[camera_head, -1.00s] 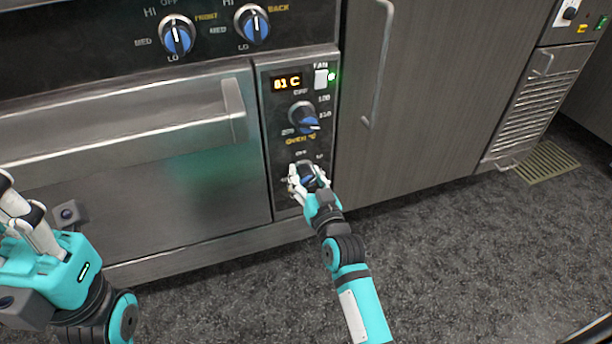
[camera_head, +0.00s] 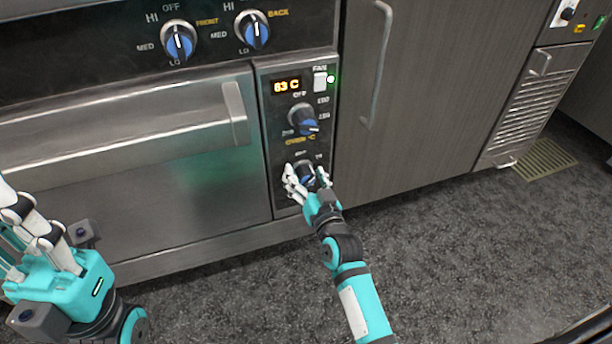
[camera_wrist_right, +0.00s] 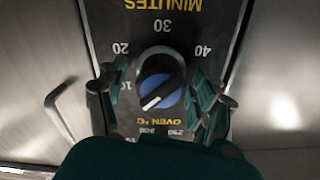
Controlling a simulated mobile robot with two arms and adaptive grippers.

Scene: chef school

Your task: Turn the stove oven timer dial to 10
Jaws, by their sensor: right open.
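The timer dial (camera_wrist_right: 161,88) is a round knob with a blue face and a white pointer line, on the stove's narrow control panel. The wrist view shows its labels upside down, with 10, 20, 30 and 40 around it and MINUTES above. The white line slants to the lower left, below the 10 mark. My right gripper (camera_head: 307,180) is open, with its fingers (camera_wrist_right: 162,94) on either side of the dial. Whether they touch it I cannot tell. In the head view the fingers partly hide the dial. My left gripper (camera_head: 38,235) is at the lower left, away from the panel.
The oven temperature knob (camera_head: 303,120) sits just above the timer, under a display (camera_head: 286,86) reading 83 C and a fan switch (camera_head: 320,82). The oven door handle (camera_head: 236,114) is to the left. A cabinet handle (camera_head: 377,65) is to the right. The floor in front is clear.

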